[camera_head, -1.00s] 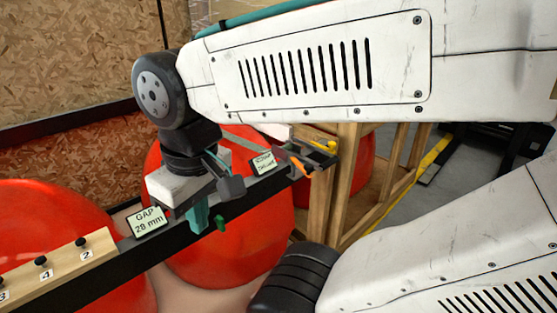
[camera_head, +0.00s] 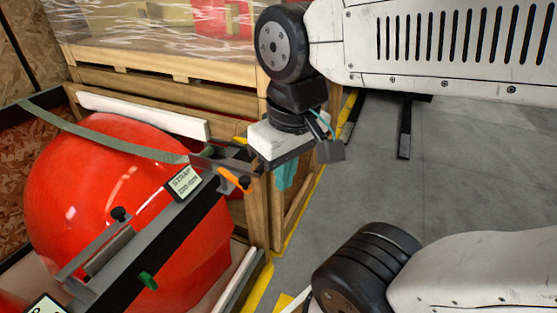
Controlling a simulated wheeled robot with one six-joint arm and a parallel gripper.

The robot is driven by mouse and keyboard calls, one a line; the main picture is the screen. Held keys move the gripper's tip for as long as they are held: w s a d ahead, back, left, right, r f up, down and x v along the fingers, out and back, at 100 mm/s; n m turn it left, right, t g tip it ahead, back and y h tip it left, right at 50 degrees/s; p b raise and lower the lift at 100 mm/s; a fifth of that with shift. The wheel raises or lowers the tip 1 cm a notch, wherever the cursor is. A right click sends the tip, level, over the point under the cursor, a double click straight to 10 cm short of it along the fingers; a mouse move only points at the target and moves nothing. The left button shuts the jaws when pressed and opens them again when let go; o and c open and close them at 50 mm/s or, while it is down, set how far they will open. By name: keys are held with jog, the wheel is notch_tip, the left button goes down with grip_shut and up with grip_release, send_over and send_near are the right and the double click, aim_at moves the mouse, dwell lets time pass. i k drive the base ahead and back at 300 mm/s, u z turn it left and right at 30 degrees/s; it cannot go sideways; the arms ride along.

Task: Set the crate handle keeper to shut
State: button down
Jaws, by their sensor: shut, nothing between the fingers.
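I cannot make out for certain which part is the crate handle keeper. An orange lever (camera_head: 235,179) sits at the end of a dark rail, on a dark metal bracket (camera_head: 222,162). A small yellow piece (camera_head: 241,140) shows just behind the bracket, partly hidden by my gripper. My gripper (camera_head: 284,186) is shut and empty, with teal fingers pointing down. In the picture it is right of the orange lever and in front of the wooden crate's (camera_head: 259,205) corner; I see no contact.
Red nosecones (camera_head: 100,190) stand at left, with a grey strap (camera_head: 110,143) over one. A dark rail (camera_head: 140,252) carries a strap label (camera_head: 184,183) and a green tab (camera_head: 148,281). Plastic-wrapped goods (camera_head: 170,35) lie behind. Grey floor (camera_head: 450,170) is open at right.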

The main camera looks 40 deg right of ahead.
aim_at(243, 183)
jog(key=z, duration=0.1)
jog(key=k, duration=1.3)
jog(key=z, duration=0.7)
jog(key=i, duration=1.1)
jog(key=u, duration=0.5)
